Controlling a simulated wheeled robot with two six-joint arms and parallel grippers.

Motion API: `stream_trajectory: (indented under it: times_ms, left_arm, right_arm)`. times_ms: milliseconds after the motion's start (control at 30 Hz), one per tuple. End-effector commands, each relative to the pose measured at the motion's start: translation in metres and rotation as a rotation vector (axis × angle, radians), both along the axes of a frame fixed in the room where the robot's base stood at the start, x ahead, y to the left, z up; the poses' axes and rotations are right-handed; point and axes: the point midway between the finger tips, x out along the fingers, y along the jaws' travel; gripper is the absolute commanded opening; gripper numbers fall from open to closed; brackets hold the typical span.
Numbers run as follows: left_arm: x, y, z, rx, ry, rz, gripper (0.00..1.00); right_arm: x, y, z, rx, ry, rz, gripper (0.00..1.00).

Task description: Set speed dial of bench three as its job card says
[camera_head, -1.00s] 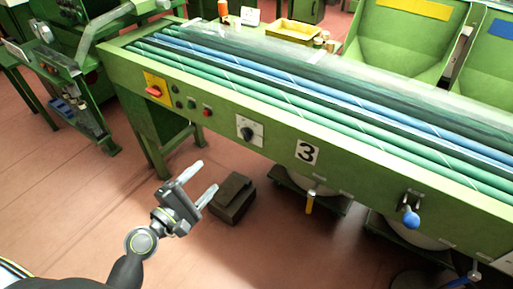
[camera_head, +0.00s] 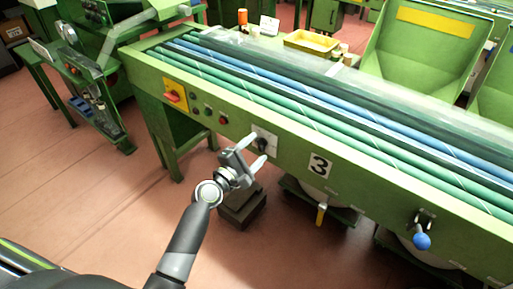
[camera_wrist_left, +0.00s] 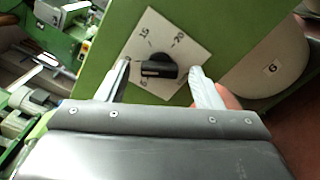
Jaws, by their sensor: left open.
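A pale line on the knob points roughly left. In the head view the plate (camera_head: 265,134) is on the green front of bench three (camera_head: 375,192), left of its "3" sign (camera_head: 319,165). My left gripper (camera_head: 257,151) is open in front of the dial; in the left wrist view its fingers (camera_wrist_left: 160,70) stand on either side of the knob. Contact cannot be told. My right gripper is not in view.
A red switch on a yellow plate (camera_head: 175,95) and small buttons (camera_head: 208,111) sit left of the dial. A blue-knobbed lever (camera_head: 421,241) is at right. A dark block (camera_head: 243,207) stands below. A small white card (camera_head: 269,25), unreadable, stands behind the belts.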

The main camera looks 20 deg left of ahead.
Motion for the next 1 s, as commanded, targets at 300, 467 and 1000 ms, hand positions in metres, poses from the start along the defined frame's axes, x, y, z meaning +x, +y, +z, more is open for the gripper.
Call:
stream_trajectory:
  times_ms: [300, 467, 1000]
  left_arm:
    - [0.0110, -0.0041, 0.0002, 0.001, 0.000, 0.000, 0.60]
    - [0.0107, -0.0041, 0.0001, 0.001, 0.000, 0.000, 0.57]
    - [0.0104, -0.0040, -0.0006, 0.015, -0.005, 0.000, 0.15]
  right_arm:
    - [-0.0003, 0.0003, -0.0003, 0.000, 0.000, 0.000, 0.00]
    - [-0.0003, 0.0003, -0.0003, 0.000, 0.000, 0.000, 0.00]
    - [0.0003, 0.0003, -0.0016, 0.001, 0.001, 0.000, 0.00]
